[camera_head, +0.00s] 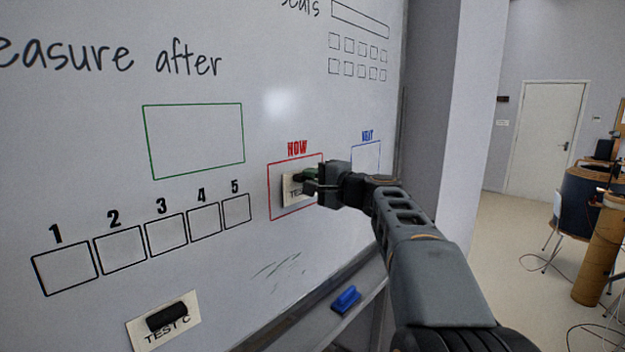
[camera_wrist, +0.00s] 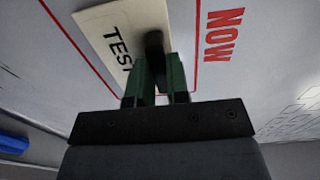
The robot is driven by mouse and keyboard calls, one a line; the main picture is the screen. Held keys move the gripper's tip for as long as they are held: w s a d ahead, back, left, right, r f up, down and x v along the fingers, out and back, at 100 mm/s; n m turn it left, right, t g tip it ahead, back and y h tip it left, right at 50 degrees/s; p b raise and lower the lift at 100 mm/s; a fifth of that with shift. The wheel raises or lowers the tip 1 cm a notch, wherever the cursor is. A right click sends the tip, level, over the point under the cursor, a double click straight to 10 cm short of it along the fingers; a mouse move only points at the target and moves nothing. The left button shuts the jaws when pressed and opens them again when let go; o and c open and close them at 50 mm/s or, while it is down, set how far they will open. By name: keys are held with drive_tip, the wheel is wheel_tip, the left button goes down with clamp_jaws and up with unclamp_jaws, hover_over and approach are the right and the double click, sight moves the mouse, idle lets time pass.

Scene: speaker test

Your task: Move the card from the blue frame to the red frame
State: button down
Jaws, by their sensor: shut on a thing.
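The white card (camera_head: 290,191), lettered "TEST" with the rest hidden, is inside the red frame (camera_head: 269,195) marked NOW on the whiteboard. It looks flat against the board or very near it; I cannot tell if it touches. My gripper (camera_head: 308,181) covers its right part. In the wrist view the card (camera_wrist: 105,28) has a black handle (camera_wrist: 154,42), and the green fingers of my gripper (camera_wrist: 164,80) are shut on it. The red frame (camera_wrist: 195,52) runs around the card there. The blue frame (camera_head: 366,156) marked NEXT, to the right, looks empty.
Another card, TEST C (camera_head: 182,333), with a black handle, is low on the whiteboard (camera_head: 90,120). A blue eraser (camera_head: 346,299) lies on the ledge below. The green frame (camera_head: 195,140) and the numbered boxes are empty. A door (camera_head: 545,135) stands far right.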

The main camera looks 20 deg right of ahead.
drive_tip(key=shift+w+a, duration=0.15)
drive_tip(key=shift+w, duration=0.15)
idle(0.5)
drive_tip(key=c, duration=0.6)
unclamp_jaws()
drive_tip(key=shift+b+v, duration=1.65)
drive_tip(key=shift+v, duration=1.85)
